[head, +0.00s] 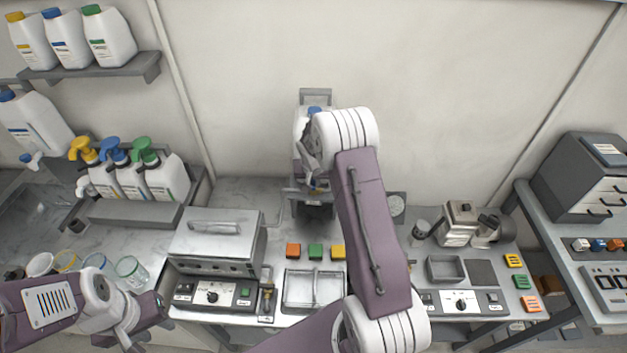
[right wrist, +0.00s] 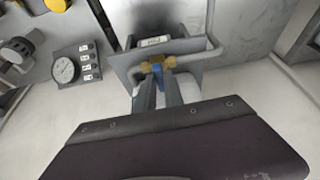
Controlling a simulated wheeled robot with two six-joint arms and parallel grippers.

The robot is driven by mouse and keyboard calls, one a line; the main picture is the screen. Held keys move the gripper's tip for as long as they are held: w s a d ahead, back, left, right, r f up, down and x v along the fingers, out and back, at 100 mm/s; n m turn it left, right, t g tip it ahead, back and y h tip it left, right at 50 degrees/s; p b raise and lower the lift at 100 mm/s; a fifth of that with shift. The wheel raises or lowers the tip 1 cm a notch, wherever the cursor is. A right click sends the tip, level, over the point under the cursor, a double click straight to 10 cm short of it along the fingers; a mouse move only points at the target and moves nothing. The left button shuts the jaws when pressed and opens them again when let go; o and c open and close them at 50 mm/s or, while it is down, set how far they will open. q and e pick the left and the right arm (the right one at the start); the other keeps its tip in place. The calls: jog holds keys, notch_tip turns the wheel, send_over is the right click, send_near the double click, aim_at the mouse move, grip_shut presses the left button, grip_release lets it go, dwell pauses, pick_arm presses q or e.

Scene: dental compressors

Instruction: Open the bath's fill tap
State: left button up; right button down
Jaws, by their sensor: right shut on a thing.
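In the right wrist view, a brass tap (right wrist: 157,64) with a blue lever (right wrist: 157,77) sits in front of a grey bracket (right wrist: 125,62) with a pale label. My right gripper (right wrist: 158,88) is shut on the blue lever, its two grey fingers on either side of it. In the head view, my right gripper (head: 312,180) is at the wall unit and my arm hides most of the tap. The steel bath (head: 212,240) with a closed lid stands on the bench at left of centre. My left gripper (head: 145,312) is low at the left; its jaws are unclear.
A white bottle (head: 301,122) stands in the wall unit behind my right arm. Orange, green and yellow blocks (head: 316,251) and a divided tray (head: 314,287) lie on the bench. Glass beakers (head: 130,268) stand near my left gripper. A gauge (right wrist: 65,70) is beside the tap.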

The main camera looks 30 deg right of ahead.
jog(key=p, duration=0.2)
jog(key=n+p, duration=0.1)
jog(key=shift+s+d+r+n+p, duration=0.1)
jog(key=shift+d+r+n+p, duration=0.05)
jog(key=shift+r+n+p, duration=0.2)
jog(key=shift+f+n+y+p, duration=0.1)
jog(key=shift+n+y+p, duration=0.2)
jog(key=shift+y, duration=0.1)
jog(key=shift+d+f+n, duration=0.1)
jog(key=shift+f+n, duration=0.15)
jog(key=shift+n, duration=0.1)
jog(key=n+b, duration=0.1)
jog(key=b, duration=0.2)
jog(key=n+y+b, duration=0.1)
jog(key=n+b, duration=0.1)
jog(key=b, duration=0.2)
jog(key=n+y+b, duration=0.1)
jog(key=n+b, duration=0.1)
jog(key=b, duration=0.2)
jog(key=shift+d+f+t, duration=0.25)
jog(key=shift+f+t, duration=0.05)
jog(key=shift+f, duration=0.1)
jog(key=shift+r+n+y+b, duration=0.3)
jog(key=shift+n+y+b, duration=0.2)
jog(key=shift+n+b, duration=0.65)
jog(key=c, duration=1.4)
grip_release()
jog(key=shift+c, duration=0.2)
jog(key=shift+w, duration=0.25)
